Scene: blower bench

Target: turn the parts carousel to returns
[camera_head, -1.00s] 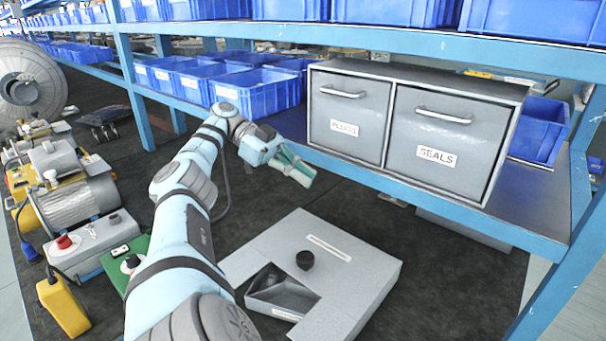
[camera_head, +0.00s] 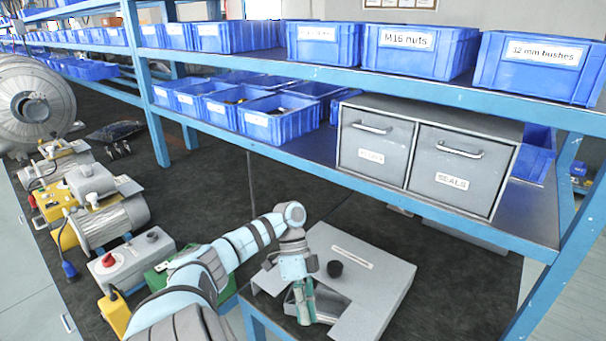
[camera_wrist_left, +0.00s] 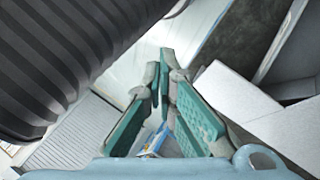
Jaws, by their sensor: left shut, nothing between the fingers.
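The parts carousel (camera_head: 385,280) is a low grey box with a black knob (camera_head: 334,268) on its top, a pale label strip behind the knob and a cut-out opening at its front left. The label text is too small to read. My left gripper (camera_head: 304,318) points down in front of the opening, left of and nearer than the knob, and hides part of the opening. Its green-padded fingers are shut and empty; they also show in the left wrist view (camera_wrist_left: 165,62). I cannot tell whether they touch the box. My right gripper is not in view.
A blue shelf frame (camera_head: 400,205) stands behind, with blue bins (camera_head: 280,118) and a grey two-drawer cabinet (camera_head: 460,170). At left are a motor (camera_head: 110,220) and a grey control box with a red knob (camera_head: 130,262). The dark mat right of the carousel is clear.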

